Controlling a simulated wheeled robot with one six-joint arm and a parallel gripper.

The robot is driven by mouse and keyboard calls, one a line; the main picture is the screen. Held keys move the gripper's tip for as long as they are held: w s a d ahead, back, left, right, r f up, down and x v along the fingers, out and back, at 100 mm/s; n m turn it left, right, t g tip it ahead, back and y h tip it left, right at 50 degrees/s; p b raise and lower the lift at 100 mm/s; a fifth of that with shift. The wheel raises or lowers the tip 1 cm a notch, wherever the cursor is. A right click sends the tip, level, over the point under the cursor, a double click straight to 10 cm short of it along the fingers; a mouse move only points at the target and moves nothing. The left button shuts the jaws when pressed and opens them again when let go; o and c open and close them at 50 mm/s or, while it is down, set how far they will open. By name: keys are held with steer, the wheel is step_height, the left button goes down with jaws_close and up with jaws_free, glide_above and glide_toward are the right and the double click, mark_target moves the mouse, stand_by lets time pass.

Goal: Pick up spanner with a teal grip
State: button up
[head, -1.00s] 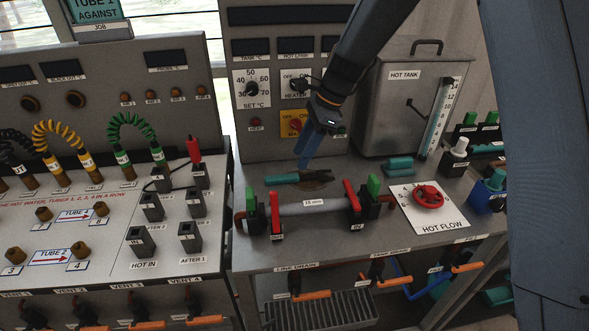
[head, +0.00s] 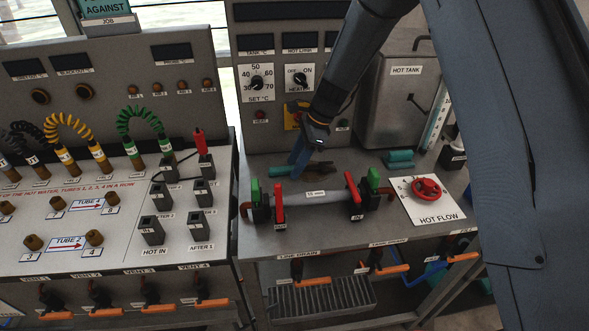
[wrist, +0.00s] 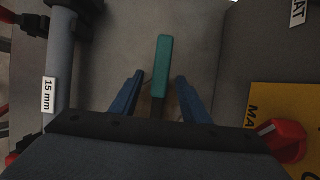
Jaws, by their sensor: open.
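The spanner's teal grip (wrist: 162,62) lies on the metal bench and points up the wrist view. It runs between and beyond my fingertips, with a gap on each side. Its brownish end lies below, partly hidden by my gripper's body. In the head view the spanner (head: 282,172) lies behind the grey 15 mm pipe, with its middle covered by my fingers. My gripper (wrist: 159,77) is open, with one blue finger on each side of the spanner. It shows pointing down at the spanner in the head view (head: 298,166). Whether the fingertips touch the bench cannot be told.
The 15 mm pipe (head: 318,197) with red and green levers runs in front of the spanner. A control panel with a red knob (wrist: 281,140) stands behind. Another teal object (head: 400,161) lies to the right, by the hot tank (head: 393,105). A red hand wheel (head: 427,189) is further right.

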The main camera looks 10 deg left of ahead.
jaws_close()
steer(key=shift+r, duration=0.2)
